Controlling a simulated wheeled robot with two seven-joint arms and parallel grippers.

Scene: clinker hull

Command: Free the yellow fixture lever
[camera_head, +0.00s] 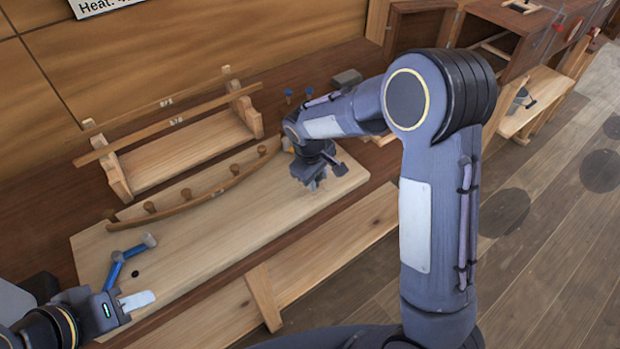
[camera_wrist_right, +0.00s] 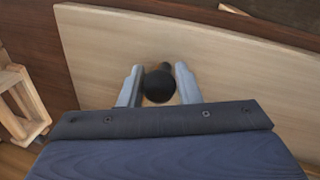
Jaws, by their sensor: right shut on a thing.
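My right gripper (camera_head: 312,184) is low over the right part of the pale board (camera_head: 195,240). In the right wrist view its two fingers (camera_wrist_right: 158,86) are shut on a dark round knob (camera_wrist_right: 159,84), which stands just above the board. My left gripper (camera_head: 136,300) is at the lower left, beside the board's near left corner. Its pale finger shows side-on, so its opening is unclear.
A blue lever (camera_head: 117,268) with a grey knob stands at the board's left end. A curved wooden strip (camera_head: 205,197) with several pegs runs along the back. A wooden rack (camera_head: 185,153) holding long strips stands behind it. The board's middle is clear.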

